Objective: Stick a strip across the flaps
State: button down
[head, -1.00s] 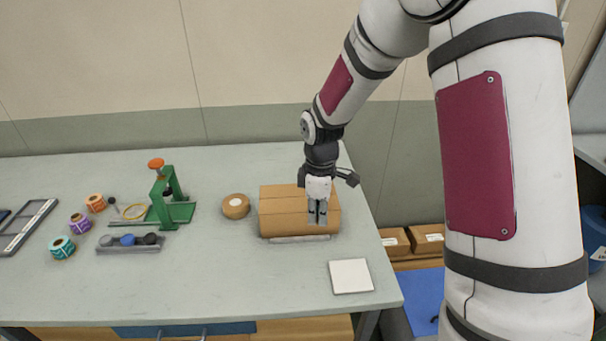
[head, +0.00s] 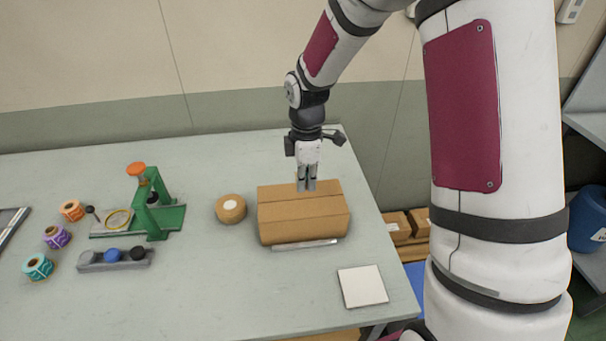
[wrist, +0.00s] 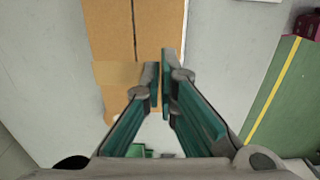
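The brown cardboard box (head: 300,226) lies on the table with its two top flaps meeting at a seam that runs left to right. In the wrist view the box (wrist: 108,30) is at the top, with the seam running up the picture. A paler tan patch at its near end may be its end face or a strip; I cannot tell. My gripper (head: 306,188) points down over the back half of the box. In the wrist view its fingertips (wrist: 160,75) are close together with a narrow gap. I cannot make out a strip between them, nor whether they touch the box.
A tan tape roll (head: 231,209) lies left of the box. Farther left are a green stand (head: 158,210) with an orange knob, a grey tray (head: 115,260) and several coloured rolls. A white square plate (head: 362,286) lies front right. The table front is clear.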

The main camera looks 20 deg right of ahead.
aim_at(306, 208)
jog(key=shift+f+b, duration=1.85)
jog(key=shift+f, duration=1.3)
jog(key=shift+f, duration=0.35)
jog(key=shift+c, duration=2)
grip_release()
jog(key=shift+r, duration=0.1)
jog(key=shift+r+p, duration=1.95)
jog(key=shift+r, duration=1.5)
